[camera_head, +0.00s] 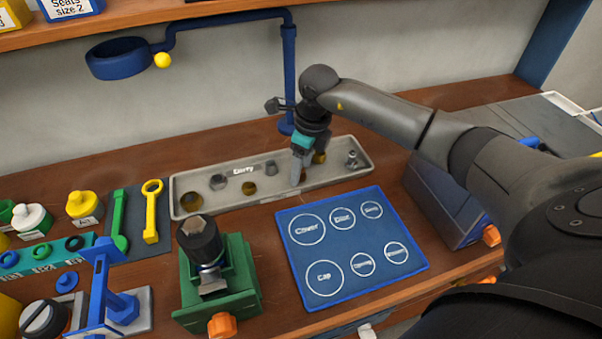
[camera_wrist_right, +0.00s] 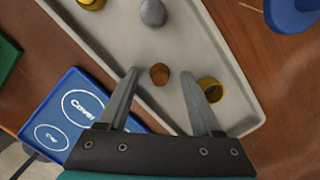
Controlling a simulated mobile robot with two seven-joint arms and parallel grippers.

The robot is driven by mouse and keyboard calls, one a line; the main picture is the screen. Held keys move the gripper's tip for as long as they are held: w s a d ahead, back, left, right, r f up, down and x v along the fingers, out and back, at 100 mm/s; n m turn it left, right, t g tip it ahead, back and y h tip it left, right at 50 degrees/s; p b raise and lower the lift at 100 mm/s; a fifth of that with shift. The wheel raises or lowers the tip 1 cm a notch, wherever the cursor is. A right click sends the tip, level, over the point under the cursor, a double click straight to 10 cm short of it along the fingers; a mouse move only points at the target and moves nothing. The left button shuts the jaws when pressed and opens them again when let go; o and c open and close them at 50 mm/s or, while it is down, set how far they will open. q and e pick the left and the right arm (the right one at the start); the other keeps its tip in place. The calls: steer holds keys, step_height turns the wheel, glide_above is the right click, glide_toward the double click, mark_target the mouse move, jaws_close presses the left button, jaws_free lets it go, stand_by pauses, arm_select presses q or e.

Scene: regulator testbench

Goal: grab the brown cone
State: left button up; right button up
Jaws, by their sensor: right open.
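The brown cone (camera_wrist_right: 160,74) is a small brown round piece in the grey tray (camera_wrist_right: 128,71). In the right wrist view it lies between my right gripper's fingertips, with a visible gap on each side. My right gripper (camera_head: 298,181) is open and points down over the right part of the tray (camera_head: 222,204). In the head view its fingers mostly hide the cone. I cannot tell exactly how far the fingertips are above the tray floor. My left gripper is not in view.
A brass ring piece (camera_wrist_right: 210,90) lies close to the right finger in the wrist view. A grey round piece (camera_wrist_right: 153,12) lies farther up the tray. A blue mat (camera_head: 352,283) lies in front of the tray. A blue pole (camera_head: 289,65) stands behind it.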

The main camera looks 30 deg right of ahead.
steer(key=shift+c, duration=0.2)
jaws_close()
steer(key=shift+r, duration=0.2)
stand_by(0.4)
